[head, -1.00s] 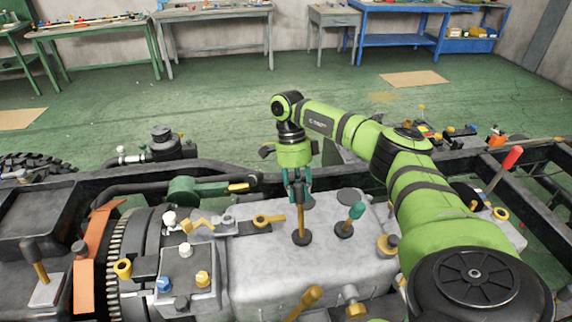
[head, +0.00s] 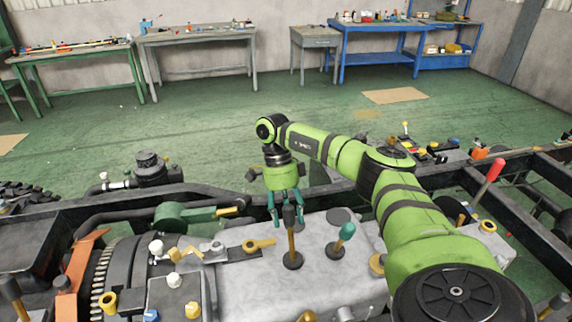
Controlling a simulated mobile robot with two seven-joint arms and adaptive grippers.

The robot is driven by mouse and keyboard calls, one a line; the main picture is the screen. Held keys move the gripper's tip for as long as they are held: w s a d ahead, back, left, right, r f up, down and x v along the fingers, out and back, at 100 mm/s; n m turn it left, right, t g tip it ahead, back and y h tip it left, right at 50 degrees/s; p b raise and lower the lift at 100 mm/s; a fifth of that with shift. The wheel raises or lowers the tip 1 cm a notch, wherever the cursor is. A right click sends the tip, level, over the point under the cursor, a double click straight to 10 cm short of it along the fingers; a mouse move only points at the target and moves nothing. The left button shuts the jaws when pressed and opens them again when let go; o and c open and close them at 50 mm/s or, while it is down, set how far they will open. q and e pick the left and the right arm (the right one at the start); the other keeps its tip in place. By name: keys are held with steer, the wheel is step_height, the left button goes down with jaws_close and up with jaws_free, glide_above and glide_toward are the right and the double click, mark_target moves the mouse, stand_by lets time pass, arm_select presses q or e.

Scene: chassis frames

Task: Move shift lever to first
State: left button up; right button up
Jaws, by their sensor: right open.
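The tall lever with a black knob and yellow-brown shaft (head: 291,240) stands nearly upright in a round black base on the grey metal housing (head: 330,285). A shorter lever with a teal knob (head: 342,238) leans right beside it. My right gripper (head: 288,218) hangs down from my green arm with its teal fingers spread. The fingers are at the black knob's height, one seen on each side of it. The knob overlaps them in the picture, so I cannot tell whether it lies between the fingers or in front. My left gripper is not in view.
A red-handled lever (head: 488,180) stands at the right by the dark chassis rails. A yellow handle (head: 259,244) lies flat left of the tall lever. A box with small knobs (head: 178,297) is at lower left. Workbenches (head: 195,40) stand far back beyond open green floor.

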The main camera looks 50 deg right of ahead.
steer(key=v, duration=1.2)
steer(key=shift+f, duration=0.1)
